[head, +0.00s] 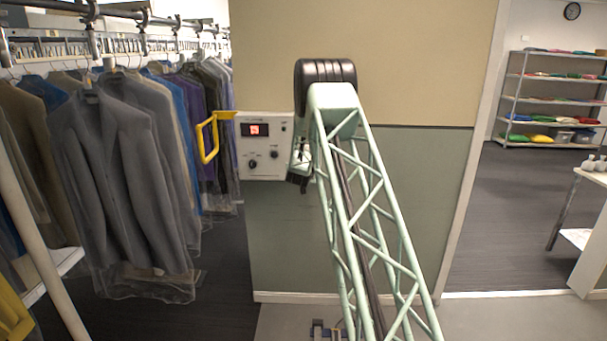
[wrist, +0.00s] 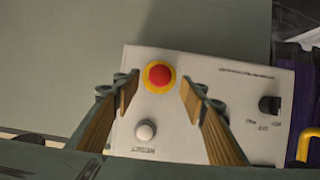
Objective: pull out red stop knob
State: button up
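The red stop knob (wrist: 159,75) sits on a yellow ring on the white control box (wrist: 255,138) in the wrist view. My gripper (wrist: 156,88) is open, with one finger to the left of the knob and the other to the right. Gaps show between the fingers and the knob, and nothing is held. How far the fingertips are from the panel is hard to tell. In the head view the control box (head: 262,172) is on the wall, and my arm hides its right part with the knob. My gripper (head: 299,180) shows only partly there.
A white reset button (wrist: 146,130) is below the knob and a black switch (wrist: 269,104) to the right in the wrist view. In the head view a yellow handle (head: 207,140) juts out left of the box, near hanging garments (head: 125,175).

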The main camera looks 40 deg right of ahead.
jog(key=shift+x, duration=2.6)
jog(key=c, duration=1.1)
jog(key=shift+s+a+b, duration=0.45)
jog(key=shift+s+b, duration=0.1)
jog(key=shift+c, duration=0.2)
jog(key=shift+f, duration=0.15)
jog(key=shift+s, duration=0.1)
jog(key=o, duration=1.1)
jog(key=shift+a, duration=0.15)
jog(key=shift+o, duration=0.2)
jog(key=shift+s+r, duration=0.15)
jog(key=shift+r, duration=0.05)
